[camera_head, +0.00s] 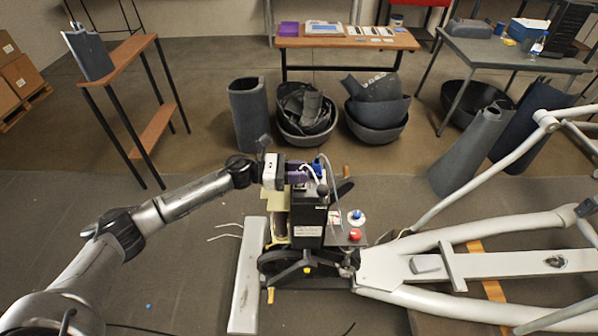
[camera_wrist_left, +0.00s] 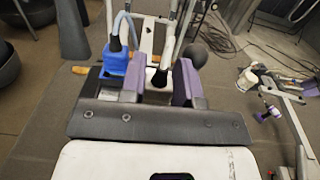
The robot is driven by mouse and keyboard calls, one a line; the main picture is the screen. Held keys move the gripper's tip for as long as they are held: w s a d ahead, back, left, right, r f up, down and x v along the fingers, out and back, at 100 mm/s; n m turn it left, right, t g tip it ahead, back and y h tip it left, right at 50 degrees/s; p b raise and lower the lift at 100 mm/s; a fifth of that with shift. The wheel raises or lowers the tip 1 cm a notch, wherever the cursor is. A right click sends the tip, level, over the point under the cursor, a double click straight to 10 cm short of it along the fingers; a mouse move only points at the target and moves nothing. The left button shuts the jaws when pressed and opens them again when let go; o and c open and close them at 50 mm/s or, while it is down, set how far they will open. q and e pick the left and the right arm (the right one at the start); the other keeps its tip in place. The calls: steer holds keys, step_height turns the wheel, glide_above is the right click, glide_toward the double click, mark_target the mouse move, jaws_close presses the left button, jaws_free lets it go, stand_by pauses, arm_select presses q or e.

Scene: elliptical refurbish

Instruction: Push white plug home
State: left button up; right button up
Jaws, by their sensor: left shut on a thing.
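My left gripper (camera_head: 298,172) reaches in from the left, above the black box (camera_head: 308,220) of the elliptical. In the left wrist view its purple fingers (camera_wrist_left: 158,78) are shut on the white plug (camera_wrist_left: 166,58), which has a dark end. The fingers hide part of the plug, and I cannot tell how far it sits in its socket. A blue plug (camera_wrist_left: 115,60) with a grey cable stands just left of the fingers; it also shows in the head view (camera_head: 318,165). My right gripper is not in view.
The elliptical's white frame (camera_head: 450,262) extends to the right. A red knob (camera_head: 355,234) and a white-and-blue round part (camera_head: 357,217) lie right of the box. Black tubs (camera_head: 305,112) and a wooden bench (camera_head: 345,42) stand behind. Floor is clear between tubs and machine.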

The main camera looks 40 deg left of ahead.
arm_select(q)
steer(key=shift+f, duration=0.15)
steer(key=shift+f+b, duration=0.3)
steer(key=shift+b, duration=0.15)
stand_by(0.3)
steer(key=o, duration=1.1)
steer(key=shift+c, duration=0.2)
steer(key=shift+s+a, duration=0.15)
steer(key=shift+a, duration=0.05)
steer(key=v, duration=1.3)
steer(key=shift+s+a, duration=0.1)
